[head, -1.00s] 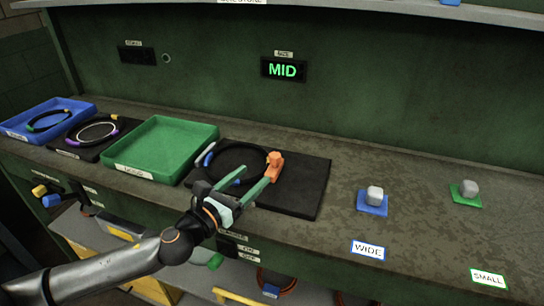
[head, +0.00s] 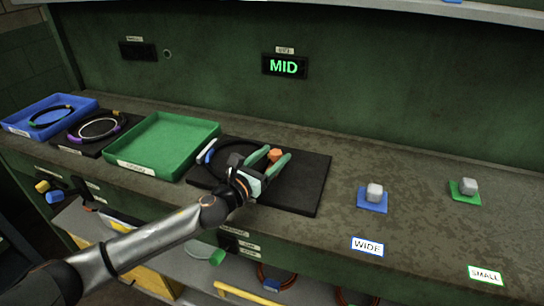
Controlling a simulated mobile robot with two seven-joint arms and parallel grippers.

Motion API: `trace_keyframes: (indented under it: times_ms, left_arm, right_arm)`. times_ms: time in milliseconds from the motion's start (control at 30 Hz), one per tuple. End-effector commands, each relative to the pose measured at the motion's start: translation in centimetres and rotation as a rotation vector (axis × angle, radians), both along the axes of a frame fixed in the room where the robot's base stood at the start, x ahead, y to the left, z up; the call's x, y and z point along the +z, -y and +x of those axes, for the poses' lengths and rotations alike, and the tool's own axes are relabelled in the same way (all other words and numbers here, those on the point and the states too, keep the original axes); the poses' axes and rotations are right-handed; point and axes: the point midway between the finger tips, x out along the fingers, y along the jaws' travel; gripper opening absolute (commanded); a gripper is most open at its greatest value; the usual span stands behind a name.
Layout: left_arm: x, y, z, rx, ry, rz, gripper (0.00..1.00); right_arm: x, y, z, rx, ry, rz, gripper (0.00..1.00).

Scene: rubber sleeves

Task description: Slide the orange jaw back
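The orange jaw (head: 275,154) stands at the far right side of a black ring (head: 231,145) on a black mat (head: 312,183). A blue and white piece (head: 206,152) sits at the ring's left side. My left gripper (head: 277,155) is over the mat, its two green fingers open with one on each side of the orange jaw. I cannot tell whether either finger touches it. The gripper and fingers hide the lower part of the jaw and the near part of the ring. My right gripper is not in view.
A green tray (head: 120,160) stands left of the mat. Further left are another dark mat with a ring and a blue tray (head: 91,101). Blue (head: 372,206) and green (head: 464,198) pads with grey blocks lie right. A wall display (head: 284,67) reads MID.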

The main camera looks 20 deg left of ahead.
Motion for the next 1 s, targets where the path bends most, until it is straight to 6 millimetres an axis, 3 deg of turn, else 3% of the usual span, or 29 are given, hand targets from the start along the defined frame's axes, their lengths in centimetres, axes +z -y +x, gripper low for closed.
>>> trace_keyframes:
  times_ms: [67, 533, 1000]
  left_arm:
    - [-0.01, -0.02, -0.02, 0.000, 0.000, 0.000, 0.52]
    - [-0.02, -0.03, -0.03, 0.000, 0.000, 0.000, 0.00]
    - [-0.04, -0.03, -0.03, 0.000, -0.001, 0.000, 0.00]
  right_arm:
    - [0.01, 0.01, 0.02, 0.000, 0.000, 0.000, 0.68]
    - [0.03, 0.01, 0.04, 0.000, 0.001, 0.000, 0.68]
    - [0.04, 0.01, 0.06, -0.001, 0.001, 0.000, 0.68]
